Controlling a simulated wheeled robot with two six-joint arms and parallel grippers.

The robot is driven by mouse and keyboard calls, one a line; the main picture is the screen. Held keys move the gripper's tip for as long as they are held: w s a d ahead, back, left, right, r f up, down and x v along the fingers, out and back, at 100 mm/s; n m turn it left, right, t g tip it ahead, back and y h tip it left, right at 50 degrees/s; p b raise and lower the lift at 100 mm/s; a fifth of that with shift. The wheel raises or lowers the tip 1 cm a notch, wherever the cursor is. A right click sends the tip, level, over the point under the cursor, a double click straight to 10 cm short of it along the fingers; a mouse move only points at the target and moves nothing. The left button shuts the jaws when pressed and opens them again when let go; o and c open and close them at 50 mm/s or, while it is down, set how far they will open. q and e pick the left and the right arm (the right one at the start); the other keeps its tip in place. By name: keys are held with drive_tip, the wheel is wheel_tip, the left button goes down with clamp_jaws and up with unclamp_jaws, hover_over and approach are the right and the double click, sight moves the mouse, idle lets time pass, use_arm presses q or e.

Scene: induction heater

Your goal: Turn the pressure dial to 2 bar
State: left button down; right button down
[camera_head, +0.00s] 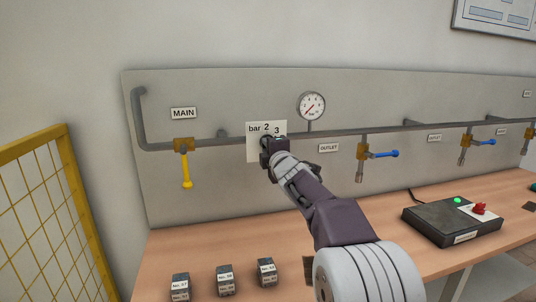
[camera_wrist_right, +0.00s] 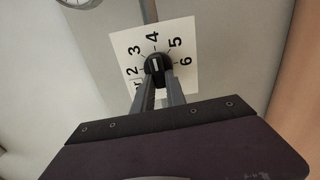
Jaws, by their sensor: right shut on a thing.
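The pressure dial is a black round knob (camera_wrist_right: 157,64) on a white scale card (camera_head: 252,146), fixed to the grey wall panel. In the right wrist view the card (camera_wrist_right: 122,46) shows figures from 2 to 6 around the knob. A short white line on the knob lies roughly along the direction of the 4; I cannot tell which end is the pointer. My right gripper (camera_head: 268,146) is shut on the knob, and its two fingers also show in the wrist view (camera_wrist_right: 157,80). In the head view it hides the knob and lower card. My left gripper is out of view.
A round gauge (camera_head: 311,106) sits above the pipe (camera_head: 345,132), its reading too small to tell. A yellow-handled main valve (camera_head: 185,165) hangs left; blue-handled outlet valves (camera_head: 380,154) are right. Small labelled blocks (camera_head: 225,280) and a dark control box (camera_head: 450,218) stand on the bench.

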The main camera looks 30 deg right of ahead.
drive_tip(key=shift+s+d+f+n+b, duration=0.2)
drive_tip(key=shift+n+b, duration=0.55)
drive_tip(key=shift+n, duration=2.15)
drive_tip(key=shift+w+d+f+n+b, duration=0.25)
drive_tip(key=shift+n+b, duration=0.55)
drive_tip(key=shift+n, duration=2.1)
drive_tip(key=shift+s+d+f+n+b, duration=0.25)
drive_tip(key=shift+n+b, duration=0.5)
drive_tip(key=shift+n, duration=2.15)
drive_tip(key=shift+w+a, duration=0.1)
drive_tip(key=shift+a, duration=0.05)
drive_tip(key=c, duration=1.4)
unclamp_jaws()
drive_tip(key=shift+o, duration=0.2)
